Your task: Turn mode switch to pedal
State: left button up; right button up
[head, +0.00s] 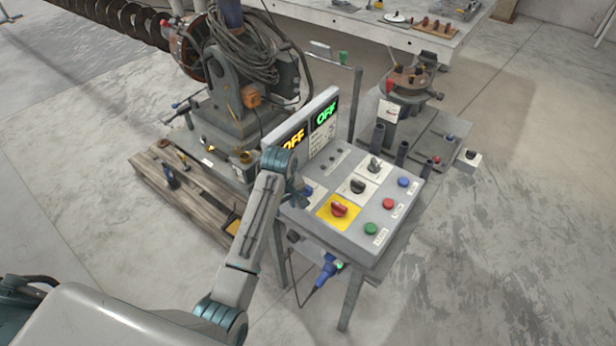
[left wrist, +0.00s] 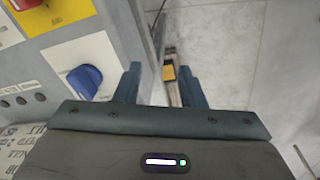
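The control panel (head: 345,222) has several rotary switches. A blue knob on a white plate is at its left edge, partly behind my arm in the head view; the blue knob (left wrist: 86,78) shows clearly in the left wrist view. A red knob (head: 339,209) sits on a yellow plate. The labels are too small to read, so I cannot tell which is the mode switch. My left gripper (left wrist: 162,82) is open and empty, beside the panel's edge and the blue knob. My right gripper is out of view.
Red, green and blue buttons (head: 388,203) line the panel's right side. The auger machine (head: 240,90) stands behind left, beside a wooden pallet (head: 190,200) with tools. Open floor lies to the right.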

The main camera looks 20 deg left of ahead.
aim_at(307, 186)
pick_arm(q)
jog(key=w+d+r+n+g, duration=0.1)
jog(key=w+d+r+n, duration=0.3)
jog(key=w+r, duration=0.6)
jog(key=f+p, duration=0.1)
jog(key=f, duration=0.2)
jog(key=f+p, duration=0.1)
jog(key=f, duration=0.2)
jog(key=f+p, duration=0.1)
jog(key=f, duration=0.1)
jog(key=shift+s+a+f+p, duration=0.2)
jog(key=shift+s+f+p, duration=0.1)
jog(key=shift+s+f, duration=0.1)
jog(key=shift+f, duration=0.65)
jog(key=c, duration=0.7)
grip_shut()
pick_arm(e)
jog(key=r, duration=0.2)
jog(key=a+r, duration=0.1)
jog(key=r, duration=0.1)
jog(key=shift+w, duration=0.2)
